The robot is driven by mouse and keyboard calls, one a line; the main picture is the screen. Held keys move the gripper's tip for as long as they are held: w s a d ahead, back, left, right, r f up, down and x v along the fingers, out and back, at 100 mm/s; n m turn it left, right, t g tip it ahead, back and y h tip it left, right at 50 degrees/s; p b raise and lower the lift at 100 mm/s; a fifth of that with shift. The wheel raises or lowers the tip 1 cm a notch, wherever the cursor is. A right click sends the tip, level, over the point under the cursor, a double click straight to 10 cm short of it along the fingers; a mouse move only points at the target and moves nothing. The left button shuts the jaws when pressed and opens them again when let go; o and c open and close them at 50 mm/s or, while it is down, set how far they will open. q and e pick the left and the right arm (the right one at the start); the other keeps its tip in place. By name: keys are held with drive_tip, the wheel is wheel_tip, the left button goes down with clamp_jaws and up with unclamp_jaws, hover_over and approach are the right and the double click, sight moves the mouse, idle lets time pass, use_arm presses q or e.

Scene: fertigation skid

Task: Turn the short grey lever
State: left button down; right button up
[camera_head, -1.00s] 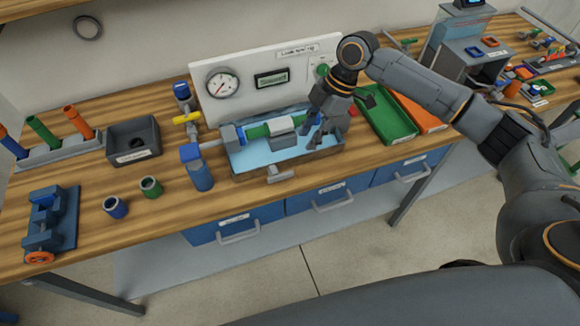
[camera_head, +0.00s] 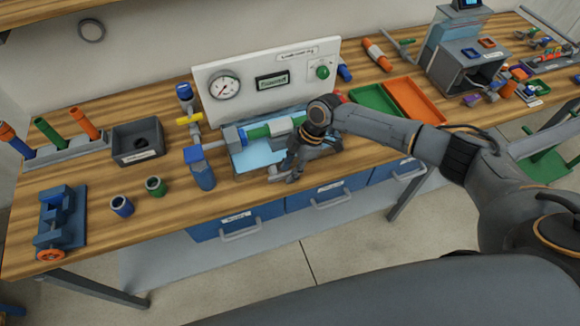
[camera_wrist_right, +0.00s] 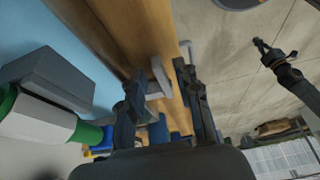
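The short grey lever (camera_head: 273,172) is at the front edge of the blue tray (camera_head: 243,160), mostly covered by my right gripper (camera_head: 287,170) in the head view. In the right wrist view, the grey lever (camera_wrist_right: 159,76) appears between the two spread fingers of my right gripper (camera_wrist_right: 162,88). The fingers are open, and I cannot tell whether either touches it. A green pipe (camera_head: 257,131) with a grey block (camera_head: 281,126) lies over the tray behind the gripper.
A panel with a gauge (camera_head: 224,87) and a green knob (camera_head: 322,71) stands behind the tray. A blue-capped fitting (camera_head: 201,170) stands left of it. A green bin (camera_head: 367,100) and an orange bin (camera_head: 415,97) are at the right. Drawers with handles (camera_head: 329,202) are below.

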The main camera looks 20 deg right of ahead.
clamp_jaws()
